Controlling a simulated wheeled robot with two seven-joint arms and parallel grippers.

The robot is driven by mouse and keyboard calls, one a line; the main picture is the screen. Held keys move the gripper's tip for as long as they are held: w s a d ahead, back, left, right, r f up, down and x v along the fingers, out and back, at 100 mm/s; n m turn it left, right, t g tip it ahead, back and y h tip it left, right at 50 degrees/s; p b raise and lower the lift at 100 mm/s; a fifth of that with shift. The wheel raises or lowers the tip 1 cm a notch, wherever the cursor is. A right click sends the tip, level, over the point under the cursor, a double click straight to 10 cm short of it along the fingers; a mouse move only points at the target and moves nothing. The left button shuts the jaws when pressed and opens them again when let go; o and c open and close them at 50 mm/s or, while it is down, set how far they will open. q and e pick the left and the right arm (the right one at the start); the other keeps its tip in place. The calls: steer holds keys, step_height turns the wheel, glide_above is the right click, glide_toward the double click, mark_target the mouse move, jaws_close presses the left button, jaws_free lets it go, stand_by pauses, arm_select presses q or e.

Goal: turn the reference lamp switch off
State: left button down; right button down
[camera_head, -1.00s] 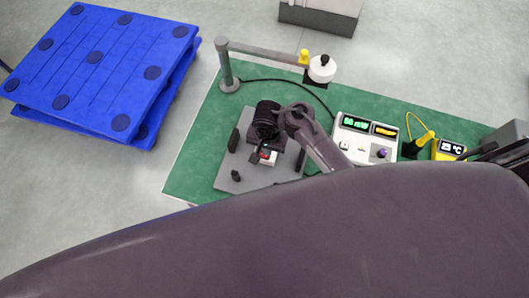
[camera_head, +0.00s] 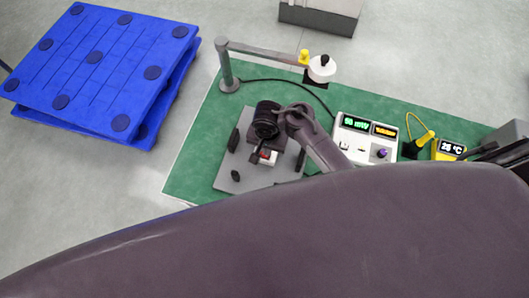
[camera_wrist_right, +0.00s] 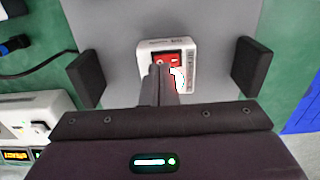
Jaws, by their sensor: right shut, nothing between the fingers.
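The reference lamp switch (camera_wrist_right: 187,64) is a white box with a red rocker, on a grey plate in the right wrist view. My right gripper (camera_wrist_right: 160,66) is shut and empty. Its fingertips are over the left part of the red rocker; I cannot tell whether they touch it. In the head view the switch box (camera_head: 268,158) shows partly below my right gripper (camera_head: 259,151), which hides some of it. The rocker's position is hard to tell. My left gripper is not in view.
The grey plate (camera_head: 229,180) lies on a green mat (camera_head: 200,150) and carries black blocks (camera_wrist_right: 258,65). A white meter box (camera_head: 376,153) with lit displays stands to the right. A grey post (camera_head: 226,68) with an arm stands behind. Blue pallets (camera_head: 110,60) are at left.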

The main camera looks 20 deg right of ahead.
steer(key=shift+f+b, duration=0.6)
steer(key=shift+f, duration=0.3)
stand_by(0.7)
steer(key=shift+r, duration=0.1)
step_height(320, 180, up, 2)
steer(key=p, duration=0.3)
steer(key=shift+r, duration=2.45)
